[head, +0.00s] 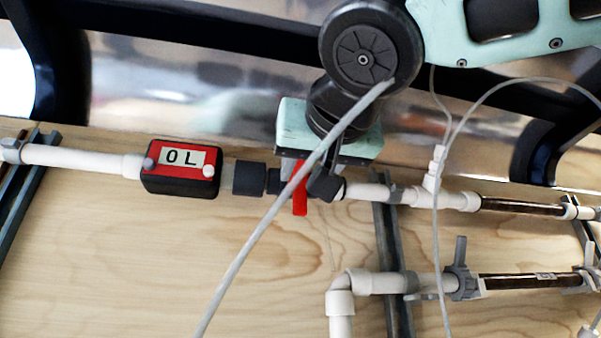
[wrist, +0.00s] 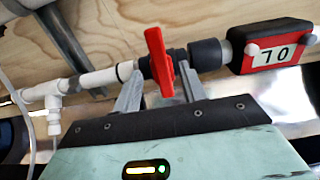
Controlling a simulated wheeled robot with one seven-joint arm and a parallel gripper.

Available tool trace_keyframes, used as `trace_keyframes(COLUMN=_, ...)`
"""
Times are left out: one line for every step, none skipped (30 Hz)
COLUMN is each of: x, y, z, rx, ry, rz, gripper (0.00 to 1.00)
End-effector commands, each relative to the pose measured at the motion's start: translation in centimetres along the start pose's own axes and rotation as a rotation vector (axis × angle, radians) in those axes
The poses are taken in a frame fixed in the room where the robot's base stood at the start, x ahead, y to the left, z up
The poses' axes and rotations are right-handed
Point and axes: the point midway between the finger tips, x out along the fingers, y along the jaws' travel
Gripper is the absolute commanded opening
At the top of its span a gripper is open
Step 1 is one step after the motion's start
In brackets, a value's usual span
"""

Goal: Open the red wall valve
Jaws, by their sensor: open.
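The red valve handle (head: 300,200) shows below my gripper in the head view, on the upper white pipe line; its upper part is hidden. In the wrist view the red handle (wrist: 158,62) stands up between my two fingers, crosswise to the pipe. My gripper (wrist: 158,85) is open, with one grey finger on each side of the handle. The right finger looks close to the handle; I cannot tell whether it touches. In the head view my gripper (head: 310,186) is at the valve, partly behind a thin grey cable.
A red and black meter reading "0 L" (head: 181,168) sits left of the valve. A lower pipe (head: 378,283) with a grey valve (head: 461,270) runs below right. Loose thin cables (head: 262,240) hang in front. The wooden wall (head: 110,250) is bare at lower left.

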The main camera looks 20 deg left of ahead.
Motion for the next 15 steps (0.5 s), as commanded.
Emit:
trace_keyframes(x=1.1, y=0.0, z=-0.4, rx=-0.001, ry=-0.003, rz=0.002, gripper=0.42)
trace_keyframes(x=1.6, y=0.0, z=-0.4, rx=0.0, ry=-0.003, rz=0.001, gripper=0.42)
trace_keyframes(x=2.4, y=0.0, z=-0.3, rx=-0.001, ry=-0.003, rz=0.002, gripper=0.42)
trace_keyframes(x=2.8, y=0.0, z=-0.3, rx=-0.002, ry=-0.003, rz=0.001, gripper=0.42)
trace_keyframes(x=3.2, y=0.0, z=-0.3, rx=-0.002, ry=-0.002, rz=0.001, gripper=0.42)
trace_keyframes(x=3.8, y=0.0, z=-0.3, rx=-0.001, ry=-0.002, rz=0.002, gripper=0.42)
trace_keyframes(x=4.1, y=0.0, z=-0.2, rx=0.0, ry=-0.002, rz=0.002, gripper=0.42)
trace_keyframes(x=4.4, y=0.1, z=-0.2, rx=0.0, ry=-0.002, rz=0.002, gripper=0.42)
trace_keyframes(x=4.7, y=0.1, z=-0.2, rx=0.001, ry=-0.001, rz=0.002, gripper=0.42)
trace_keyframes(x=4.9, y=0.0, z=-0.2, rx=0.001, ry=-0.001, rz=0.001, gripper=0.42)
trace_keyframes(x=5.1, y=0.0, z=-0.2, rx=0.0, ry=0.0, rz=0.001, gripper=0.42)
trace_keyframes(x=5.3, y=0.0, z=-0.1, rx=0.0, ry=0.0, rz=0.001, gripper=0.42)
trace_keyframes(x=5.4, y=0.0, z=-0.1, rx=0.0, ry=0.0, rz=0.0, gripper=0.42)
trace_keyframes(x=5.5, y=0.0, z=0.0, rx=0.0, ry=0.0, rz=0.001, gripper=0.42)
trace_keyframes(x=5.5, y=0.0, z=0.0, rx=0.0, ry=0.0, rz=0.001, gripper=0.42)
